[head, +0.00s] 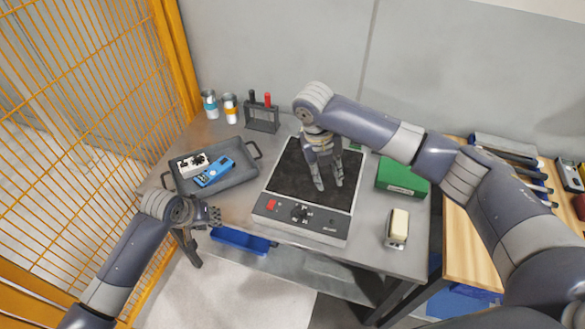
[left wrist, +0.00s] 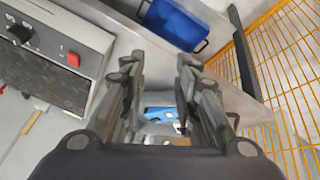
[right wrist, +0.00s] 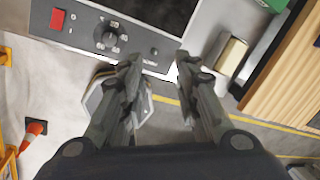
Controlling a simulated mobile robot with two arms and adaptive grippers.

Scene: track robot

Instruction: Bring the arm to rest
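My right gripper (head: 329,187) points down over the black plate of the bench device (head: 305,219), in the middle of the table. Its two fingers are apart with nothing between them, as the right wrist view (right wrist: 158,60) also shows. I cannot tell whether its tips touch the plate. My left gripper (head: 212,217) is low at the table's front left edge, in front of the grey tray (head: 235,178). In the left wrist view (left wrist: 156,64) its fingers are apart and hold nothing.
The tray holds a blue meter (head: 214,172) and a white socket block (head: 193,165). A green box (head: 402,178) and a cream-topped block (head: 397,228) are at right. A yellow fence (head: 75,110) borders the left.

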